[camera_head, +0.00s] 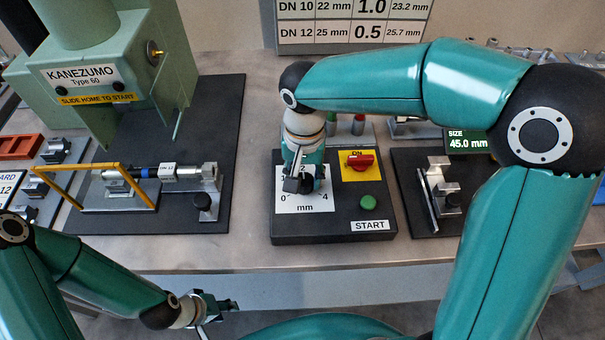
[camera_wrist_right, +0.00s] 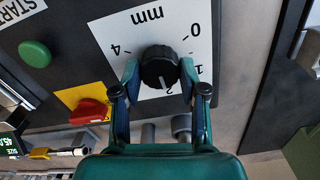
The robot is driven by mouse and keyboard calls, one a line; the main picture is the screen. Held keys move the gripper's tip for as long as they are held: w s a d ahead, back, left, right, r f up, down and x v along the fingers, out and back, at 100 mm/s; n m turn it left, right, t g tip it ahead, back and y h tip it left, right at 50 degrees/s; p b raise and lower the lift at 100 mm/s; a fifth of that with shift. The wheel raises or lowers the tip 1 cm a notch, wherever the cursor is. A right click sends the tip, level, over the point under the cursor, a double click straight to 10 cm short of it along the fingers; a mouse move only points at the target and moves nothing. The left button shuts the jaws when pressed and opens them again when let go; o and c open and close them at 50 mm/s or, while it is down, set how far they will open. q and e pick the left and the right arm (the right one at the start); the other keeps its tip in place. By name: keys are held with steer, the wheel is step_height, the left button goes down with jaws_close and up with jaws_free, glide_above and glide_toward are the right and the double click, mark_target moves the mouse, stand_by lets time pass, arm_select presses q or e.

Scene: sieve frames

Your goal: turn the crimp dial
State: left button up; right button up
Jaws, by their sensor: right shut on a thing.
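The crimp dial (camera_wrist_right: 160,67) is a round black knob on a white scale plate (camera_wrist_right: 126,40) marked in mm, with 0, 1 and 4 readable. A white mark on the knob's rim is on the side nearest my gripper, well away from the 0. My right gripper (camera_wrist_right: 160,85) is shut on the knob, one finger on either side. In the head view my right gripper (camera_head: 306,184) points down over the plate and mostly hides the dial. My left gripper (camera_head: 214,305) hangs empty in front of the bench at lower left; its finger opening is unclear.
The control box also carries a red DN switch (camera_head: 360,161) and a green START button (camera_head: 368,202). The green KANEZUMO press (camera_head: 130,70), with a hose assembly (camera_head: 170,172) before it, stands left. A gauge fixture (camera_head: 440,185) and 45.0 mm display (camera_head: 468,142) are right.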

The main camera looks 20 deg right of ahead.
steer(key=n, duration=0.8)
steer(key=shift+n, duration=0.4)
steer(key=n, duration=0.4)
steer(key=shift+r+n, duration=0.1)
steer(key=shift+n, duration=0.2)
steer(key=shift+n+p, duration=0.4)
steer(key=shift+n, duration=1.5)
steer(key=o, duration=1.1)
steer(key=shift+o, duration=0.2)
